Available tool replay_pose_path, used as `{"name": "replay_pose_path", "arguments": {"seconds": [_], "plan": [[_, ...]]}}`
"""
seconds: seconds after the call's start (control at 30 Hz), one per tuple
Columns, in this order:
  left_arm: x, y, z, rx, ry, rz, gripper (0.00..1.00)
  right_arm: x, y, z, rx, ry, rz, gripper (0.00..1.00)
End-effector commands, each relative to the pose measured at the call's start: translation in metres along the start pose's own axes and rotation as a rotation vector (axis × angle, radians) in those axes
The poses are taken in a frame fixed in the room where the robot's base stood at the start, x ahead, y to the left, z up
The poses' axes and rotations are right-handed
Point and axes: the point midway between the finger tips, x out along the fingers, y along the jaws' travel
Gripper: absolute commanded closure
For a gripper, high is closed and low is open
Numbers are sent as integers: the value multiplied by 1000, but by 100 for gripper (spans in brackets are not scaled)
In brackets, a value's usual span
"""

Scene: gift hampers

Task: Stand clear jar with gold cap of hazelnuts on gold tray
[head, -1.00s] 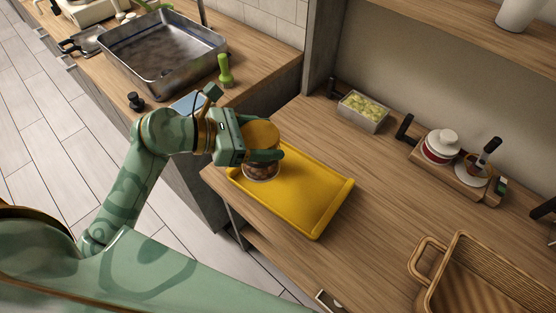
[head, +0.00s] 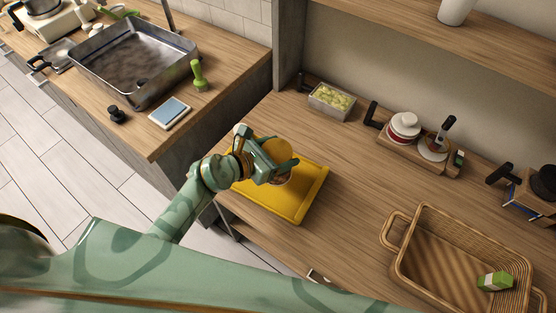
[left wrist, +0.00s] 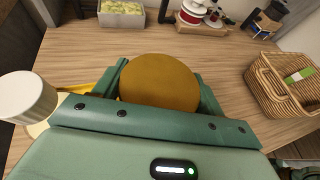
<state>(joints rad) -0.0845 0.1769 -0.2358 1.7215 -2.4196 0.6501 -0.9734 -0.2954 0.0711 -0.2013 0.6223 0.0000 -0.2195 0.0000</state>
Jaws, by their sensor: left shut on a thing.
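The clear jar with a gold cap shows its round gold cap (head: 279,151) and a little of its brown contents in the head view. The gold cap (left wrist: 160,82) fills the middle of the left wrist view and hides the glass below it. My left gripper (head: 281,168) is shut on the jar, with one finger on each side. The jar is upright over the far left part of the gold tray (head: 304,199); I cannot tell whether its base touches the tray. My right gripper is not in view.
A white cylinder (left wrist: 25,97) stands left of the jar, close to my left gripper. A wicker basket (head: 410,265) holding a green carton (head: 495,281) is at the right.

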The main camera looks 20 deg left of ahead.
Motion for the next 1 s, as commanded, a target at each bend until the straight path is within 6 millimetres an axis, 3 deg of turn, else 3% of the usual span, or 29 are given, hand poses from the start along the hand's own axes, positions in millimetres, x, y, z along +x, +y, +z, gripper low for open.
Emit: {"name": "replay_pose_path", "arguments": {"seconds": [0.23,0.4,0.77,0.8,0.83,1.0], "plan": [[18,17,-18,1,-1,2,77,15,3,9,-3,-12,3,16],[27,16,-41,0,-1,1,77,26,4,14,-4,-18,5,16],[28,16,-43,2,-2,0,77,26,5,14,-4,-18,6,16],[28,16,-45,2,0,0,27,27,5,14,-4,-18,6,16],[28,16,-44,1,0,0,20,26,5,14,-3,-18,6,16],[28,15,-44,1,-1,0,20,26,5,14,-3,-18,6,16]]}}
